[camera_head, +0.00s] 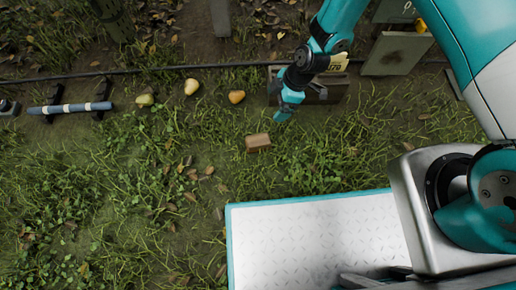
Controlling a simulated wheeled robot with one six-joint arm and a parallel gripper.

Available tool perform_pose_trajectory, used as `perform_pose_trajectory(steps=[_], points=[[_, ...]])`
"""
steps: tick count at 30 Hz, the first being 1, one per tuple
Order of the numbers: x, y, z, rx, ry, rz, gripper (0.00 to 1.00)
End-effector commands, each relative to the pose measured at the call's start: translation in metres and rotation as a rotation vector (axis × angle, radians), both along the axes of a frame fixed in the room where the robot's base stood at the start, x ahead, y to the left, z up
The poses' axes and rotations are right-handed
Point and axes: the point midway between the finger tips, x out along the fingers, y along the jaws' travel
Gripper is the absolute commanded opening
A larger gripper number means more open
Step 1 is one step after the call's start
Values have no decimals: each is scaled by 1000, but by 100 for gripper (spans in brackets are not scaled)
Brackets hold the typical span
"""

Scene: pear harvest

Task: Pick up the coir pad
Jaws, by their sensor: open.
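A small brown block that looks like the coir pad (258,142) lies on the grass, just right of the middle of the head view. My gripper (283,114) hangs from the teal arm, above and to the right of the pad in the picture. It is open, and nothing shows between its fingers. It is apart from the pad. The fingertips are small in this view, and their height above the ground is hard to judge.
A dark brown box (325,90) stands behind my gripper, partly hidden by it. Several pears, such as this one (236,97), lie to the left. A black hose (150,70) crosses the ground. A blue-and-white bar (75,107) lies far left. Grass left of the pad is open.

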Motion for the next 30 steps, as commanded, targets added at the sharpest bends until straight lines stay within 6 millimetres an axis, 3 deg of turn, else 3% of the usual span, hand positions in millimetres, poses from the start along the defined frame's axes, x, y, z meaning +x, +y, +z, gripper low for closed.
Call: perform_pose_trajectory(steps=[1, 3, 8, 18, 24, 30], points=[[-6, -2, -33, -3, -5, 25, 94], [-10, -4, -54, -3, -20, 56, 94], [-16, -3, -81, -4, -33, 85, 94], [-20, 26, -153, -4, -32, 88, 94], [-22, 38, -179, -5, -32, 86, 94], [-22, 42, -185, -5, -33, 84, 94]])
